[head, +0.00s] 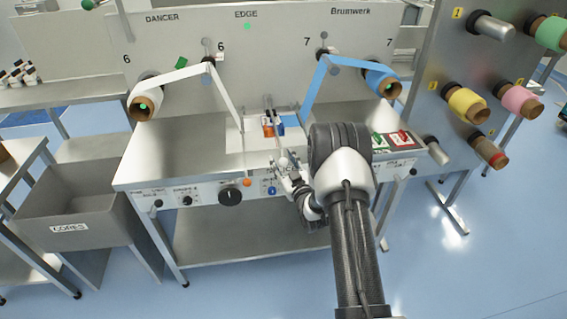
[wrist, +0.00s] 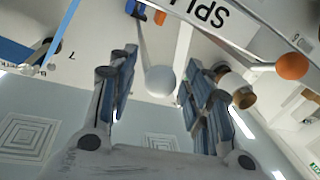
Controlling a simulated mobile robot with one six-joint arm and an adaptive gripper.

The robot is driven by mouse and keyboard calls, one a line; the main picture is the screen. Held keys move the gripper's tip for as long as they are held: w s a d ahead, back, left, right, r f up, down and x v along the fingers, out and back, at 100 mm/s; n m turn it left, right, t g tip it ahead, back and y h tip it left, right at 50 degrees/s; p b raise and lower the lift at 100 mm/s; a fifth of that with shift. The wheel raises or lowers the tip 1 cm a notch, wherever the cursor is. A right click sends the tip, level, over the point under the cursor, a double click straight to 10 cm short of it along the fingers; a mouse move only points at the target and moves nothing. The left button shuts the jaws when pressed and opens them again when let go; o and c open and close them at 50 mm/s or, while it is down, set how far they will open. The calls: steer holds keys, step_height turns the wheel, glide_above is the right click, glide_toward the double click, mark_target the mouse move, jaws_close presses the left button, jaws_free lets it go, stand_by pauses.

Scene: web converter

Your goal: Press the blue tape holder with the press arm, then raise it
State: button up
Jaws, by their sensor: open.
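The blue tape holder (head: 280,126) stands beside an orange one (head: 267,128) on the splice table, between the white and blue webs. Both show small at the top of the wrist view, blue (wrist: 138,9) and orange (wrist: 159,18). The press arm appears as a thin pale rod ending in a round grey-white knob (wrist: 160,80). My gripper (head: 281,168) is at the table's front edge, near the knob. In the wrist view, its open fingers (wrist: 161,62) lie on either side of the knob. Contact cannot be told. The arm's pressing end is unclear.
The front panel carries a black dial (head: 230,195) and an orange button (head: 247,182), close to my gripper. The blue web (head: 315,88) runs down at the right. A grey cores bin (head: 75,205) stands left.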

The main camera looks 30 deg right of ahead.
steer(key=shift+c, duration=0.2)
jaws_close()
stand_by(0.3)
